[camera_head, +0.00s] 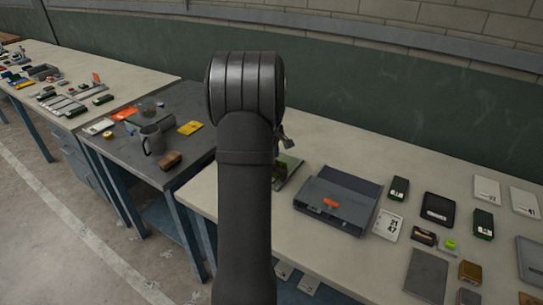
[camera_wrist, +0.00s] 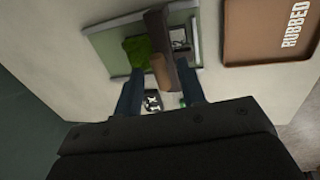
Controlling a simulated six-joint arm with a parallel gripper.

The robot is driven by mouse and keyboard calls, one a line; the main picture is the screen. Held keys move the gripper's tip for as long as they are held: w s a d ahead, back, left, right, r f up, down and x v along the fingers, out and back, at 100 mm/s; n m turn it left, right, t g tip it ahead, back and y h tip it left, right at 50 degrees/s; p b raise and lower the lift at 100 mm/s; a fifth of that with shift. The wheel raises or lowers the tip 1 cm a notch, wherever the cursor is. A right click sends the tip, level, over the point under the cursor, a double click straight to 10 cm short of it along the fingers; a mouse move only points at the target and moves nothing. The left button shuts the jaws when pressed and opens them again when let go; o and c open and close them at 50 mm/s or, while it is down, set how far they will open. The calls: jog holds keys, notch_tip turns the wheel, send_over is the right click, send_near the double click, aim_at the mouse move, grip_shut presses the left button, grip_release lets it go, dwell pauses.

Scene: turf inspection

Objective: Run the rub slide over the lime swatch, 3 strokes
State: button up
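The lime swatch (camera_wrist: 138,52) is a bright green patch on a pale green framed board (camera_wrist: 104,42) in the wrist view. A brown block with a dark bar, which looks like the rub slide (camera_wrist: 160,72), lies beside the swatch, to its right. My gripper (camera_wrist: 160,82) has its two dark blue fingers apart, one on each side of the lighter brown part, with a gap showing at the left finger. The dark bar reaches close to the right finger; I cannot tell whether they touch. In the head view my arm hides most of the board, and a green part (camera_head: 287,165) shows.
A brown tray marked RUBBED (camera_wrist: 265,32) lies right of the board in the wrist view. In the head view a grey case (camera_head: 338,198) and several small items stand to the right. A grey bench (camera_head: 172,105) with a mug (camera_head: 153,140) is to the left.

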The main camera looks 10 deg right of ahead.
jog(key=shift+c, duration=0.3)
grip_shut()
jog(key=shift+w, duration=0.1)
jog(key=w+d, duration=0.8)
jog(key=shift+w+d, duration=0.35)
jog(key=shift+r, duration=0.15)
jog(key=shift+o, duration=0.3)
grip_release()
jog(key=shift+w+d, duration=0.1)
